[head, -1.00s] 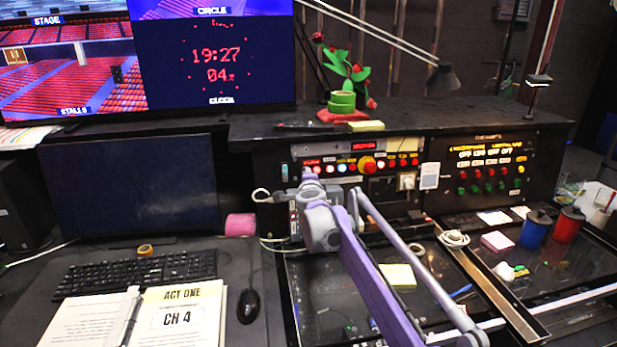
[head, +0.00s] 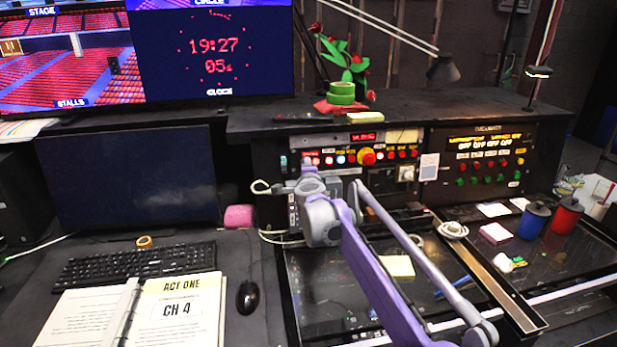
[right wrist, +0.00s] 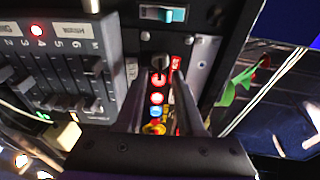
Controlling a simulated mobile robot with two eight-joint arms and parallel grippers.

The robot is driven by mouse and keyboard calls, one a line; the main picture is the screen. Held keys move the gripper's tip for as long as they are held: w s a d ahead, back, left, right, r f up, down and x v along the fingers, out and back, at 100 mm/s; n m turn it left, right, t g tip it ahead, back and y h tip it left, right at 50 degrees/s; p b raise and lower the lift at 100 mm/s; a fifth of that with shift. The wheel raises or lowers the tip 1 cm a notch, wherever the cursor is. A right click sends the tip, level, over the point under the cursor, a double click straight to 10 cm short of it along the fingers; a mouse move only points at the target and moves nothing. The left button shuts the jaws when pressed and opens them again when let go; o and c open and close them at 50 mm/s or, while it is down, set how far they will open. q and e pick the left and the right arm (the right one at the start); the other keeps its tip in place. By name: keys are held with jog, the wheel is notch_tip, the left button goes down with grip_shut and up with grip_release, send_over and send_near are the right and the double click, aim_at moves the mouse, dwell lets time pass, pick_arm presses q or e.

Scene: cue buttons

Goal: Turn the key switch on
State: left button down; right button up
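In the right wrist view the control panel appears turned on its side. A small dark knob, which looks like the key switch (right wrist: 159,63), sits on it above a line of lit buttons (right wrist: 157,97). My right gripper (right wrist: 160,78) points at the panel, its two dark fingers on either side of this line, with a gap between them. The fingertips are close to the switch; I cannot tell whether they touch it. In the head view my right arm hides the key switch and most of the gripper. My left gripper is in neither view.
A teal rocker switch (right wrist: 175,15) and a grey slider box (right wrist: 62,70) are close to the right gripper. In the head view a red mushroom button (head: 367,157) lies along the panel. A desk lamp (head: 442,68) hangs over the console top.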

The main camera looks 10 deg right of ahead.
jog(key=b+v, duration=0.1)
jog(key=v, duration=0.8)
jog(key=shift+s, duration=0.3)
jog(key=s+a+f+n+g+y+p, duration=0.1)
jog(key=s+a+f+n+y, duration=0.1)
jog(key=s+n, duration=0.3)
jog(key=s+a+f+n+g+y+p, duration=0.15)
jog(key=s+n, duration=0.25)
jog(key=s, duration=0.4)
jog(key=s+a+f+n+g+y+p, duration=0.1)
jog(key=s+a+n+y, duration=0.1)
jog(key=s+n+y, duration=0.3)
jog(key=s+d+f+n+g+h, duration=0.2)
jog(key=s+f, duration=0.4)
jog(key=s, duration=0.2)
jog(key=s+d+f+n+g+h+p, duration=0.1)
jog(key=s+d+f+g+h, duration=0.1)
jog(key=s+f, duration=0.3)
jog(key=s+d+f+n+g+h+p, duration=0.1)
jog(key=s+f, duration=0.5)
jog(key=s, duration=0.7)
jog(key=d+n+g+h, duration=0.1)
jog(key=d+g, duration=0.1)
jog(key=d, duration=0.1)
jog(key=shift+s+d+f+n, duration=0.2)
jog(key=shift+d+f+n, duration=0.05)
jog(key=shift+f+n, duration=0.1)
